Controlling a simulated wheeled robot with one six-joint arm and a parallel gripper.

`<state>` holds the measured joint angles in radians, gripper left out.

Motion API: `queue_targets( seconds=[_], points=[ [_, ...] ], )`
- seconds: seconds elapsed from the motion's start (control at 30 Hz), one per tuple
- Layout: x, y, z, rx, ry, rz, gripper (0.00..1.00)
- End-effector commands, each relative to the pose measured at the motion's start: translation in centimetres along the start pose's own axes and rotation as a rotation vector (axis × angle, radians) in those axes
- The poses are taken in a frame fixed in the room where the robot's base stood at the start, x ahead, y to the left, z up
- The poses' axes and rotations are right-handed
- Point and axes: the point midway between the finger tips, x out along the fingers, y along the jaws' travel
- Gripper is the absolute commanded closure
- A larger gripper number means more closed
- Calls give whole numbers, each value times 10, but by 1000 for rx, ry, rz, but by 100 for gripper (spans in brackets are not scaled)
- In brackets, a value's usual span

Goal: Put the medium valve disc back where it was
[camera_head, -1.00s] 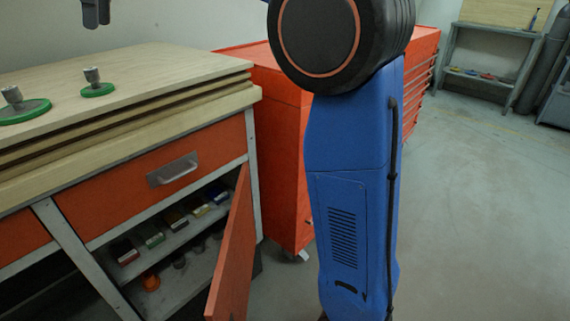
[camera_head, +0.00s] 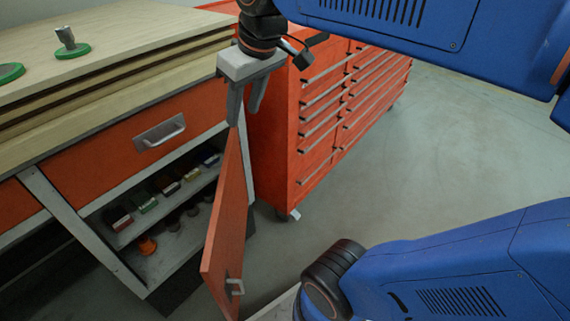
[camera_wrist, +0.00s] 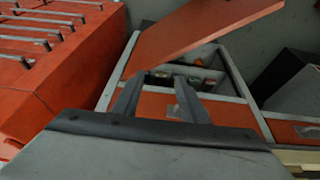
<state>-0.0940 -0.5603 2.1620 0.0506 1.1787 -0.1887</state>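Two valve discs with green rims and grey stems lie on the wooden bench top: one whole disc (camera_head: 72,48) at the upper left, and another disc (camera_head: 9,73) cut off by the left edge. I cannot tell which one is the medium disc. My gripper (camera_head: 246,115) points down beside the bench's right end, by the top of the open orange cabinet door (camera_head: 230,215). Its two fingers are apart with nothing between them. The wrist view also shows the spread, empty fingers (camera_wrist: 160,85), with the door beyond them. No disc shows there.
The open cabinet's shelves (camera_head: 150,228) hold several small coloured boxes and an orange item (camera_head: 147,245). A red drawer cabinet (camera_head: 320,110) stands right of the bench, close behind my gripper. The floor (camera_head: 450,150) to the right is clear.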

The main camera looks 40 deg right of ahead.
Motion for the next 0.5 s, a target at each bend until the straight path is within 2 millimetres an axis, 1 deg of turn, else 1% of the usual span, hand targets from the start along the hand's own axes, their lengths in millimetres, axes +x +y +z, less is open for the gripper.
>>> queue_targets(
  seconds=[0.03, 0.1, 0.2, 0.3, 0.33, 0.4, 0.5],
  points=[
    [15, 4, 26, 42, 6, 15, 61],
    [35, 7, 56, 97, 14, 35, 61],
    [61, 10, 92, 163, 28, 57, 61],
    [81, 12, 119, 211, 38, 74, 61],
    [86, 13, 124, 222, 41, 78, 61],
    [93, 13, 135, 239, 44, 84, 61],
    [98, 13, 141, 252, 48, 88, 61]
  ],
)
